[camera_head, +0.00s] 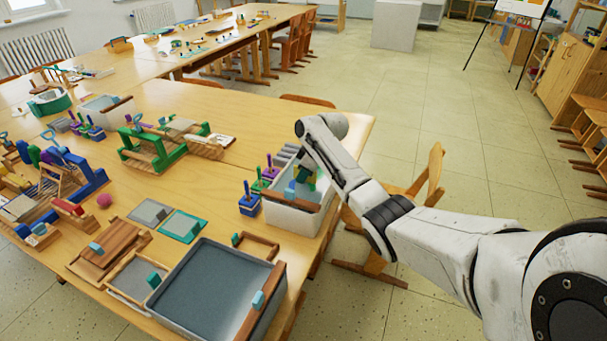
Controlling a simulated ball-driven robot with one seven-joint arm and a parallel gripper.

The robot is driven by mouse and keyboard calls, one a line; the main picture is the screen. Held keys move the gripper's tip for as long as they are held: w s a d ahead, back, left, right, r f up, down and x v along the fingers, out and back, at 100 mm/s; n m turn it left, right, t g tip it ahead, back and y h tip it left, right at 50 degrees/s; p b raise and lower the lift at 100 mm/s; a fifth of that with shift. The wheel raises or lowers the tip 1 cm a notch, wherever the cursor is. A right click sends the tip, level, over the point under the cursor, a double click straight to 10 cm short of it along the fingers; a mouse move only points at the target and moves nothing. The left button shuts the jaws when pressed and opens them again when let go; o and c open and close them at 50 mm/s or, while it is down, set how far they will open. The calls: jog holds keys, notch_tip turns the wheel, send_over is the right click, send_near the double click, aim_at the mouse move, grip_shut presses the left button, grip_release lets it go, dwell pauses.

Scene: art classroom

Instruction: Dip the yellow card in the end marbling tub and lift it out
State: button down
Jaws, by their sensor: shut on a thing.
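My arm reaches in from the right, and its wrist bends down over a pale marbling tub (287,218) near the table's right end. The tub has a brown wooden bar on its near rim. My gripper (304,168) points down over or into the tub, small and partly hidden by my wrist. I cannot tell whether the card touches the liquid.
Blue and purple-handled tools (249,202) stand just left of the tub. A larger grey tub (170,319) sits at the near table edge. Wooden frames (110,244), screens and green and blue presses (155,152) crowd the left. A wooden chair (434,178) stands right of the table.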

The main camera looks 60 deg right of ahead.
jog(key=shift+f+b, duration=1.35)
jog(key=shift+f, duration=0.7)
jog(key=shift+r, duration=0.15)
jog(key=shift+r+p, duration=4.5)
jog(key=shift+r, duration=0.55)
notch_tip(320, 180, up, 6)
jog(key=p, duration=0.5)
send_over(300, 189)
jog(key=s, duration=0.1)
jog(key=shift+d+f, duration=0.2)
jog(key=shift+d, duration=0.05)
